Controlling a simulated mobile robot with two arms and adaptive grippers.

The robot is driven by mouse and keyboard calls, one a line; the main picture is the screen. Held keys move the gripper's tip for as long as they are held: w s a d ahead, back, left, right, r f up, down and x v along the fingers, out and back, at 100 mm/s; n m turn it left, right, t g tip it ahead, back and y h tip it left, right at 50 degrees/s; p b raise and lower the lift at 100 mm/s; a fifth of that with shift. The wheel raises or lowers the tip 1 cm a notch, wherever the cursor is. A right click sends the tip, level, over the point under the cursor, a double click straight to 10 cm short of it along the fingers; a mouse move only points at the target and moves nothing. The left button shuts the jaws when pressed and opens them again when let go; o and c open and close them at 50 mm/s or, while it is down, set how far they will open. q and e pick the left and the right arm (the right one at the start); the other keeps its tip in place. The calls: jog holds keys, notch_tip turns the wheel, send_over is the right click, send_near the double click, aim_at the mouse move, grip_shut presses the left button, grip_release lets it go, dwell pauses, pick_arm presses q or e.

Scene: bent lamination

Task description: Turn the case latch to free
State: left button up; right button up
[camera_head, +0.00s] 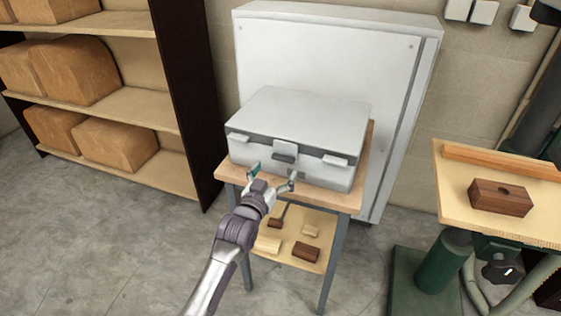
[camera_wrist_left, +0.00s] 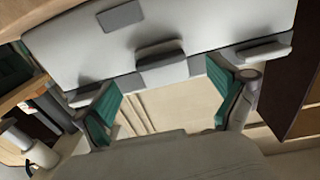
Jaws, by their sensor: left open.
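A light grey case (camera_head: 300,109) sits closed on a small wooden-topped table (camera_head: 345,198). Its front carries a dark grey central latch (camera_head: 285,157) and two lighter side catches, one on the left (camera_head: 237,136) and one on the right (camera_head: 335,161). My left gripper (camera_head: 273,173) is open and empty, just in front of the case, low and close to the central latch. In the left wrist view, the central latch (camera_wrist_left: 160,54) sits ahead of and between the spread green-padded fingers of the gripper (camera_wrist_left: 163,98), with no visible contact. My right gripper is not in view.
Small wooden blocks (camera_head: 306,251) lie on the table's lower shelf. A tall pale cabinet (camera_head: 330,50) stands close behind. A shelf with brown packages (camera_head: 110,143) is at left. A green-based stand with a brown block (camera_head: 500,197) is at right. The floor at front left is clear.

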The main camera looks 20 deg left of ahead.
aim_at(282, 161)
pick_arm(q)
jog(key=w, duration=0.2)
jog(key=shift+w+d, duration=0.1)
jog(key=shift+w, duration=0.8)
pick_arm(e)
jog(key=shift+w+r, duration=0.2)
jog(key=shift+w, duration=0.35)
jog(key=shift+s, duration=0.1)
pick_arm(q)
jog(key=shift+c, duration=2.1)
jog(key=c, duration=0.7)
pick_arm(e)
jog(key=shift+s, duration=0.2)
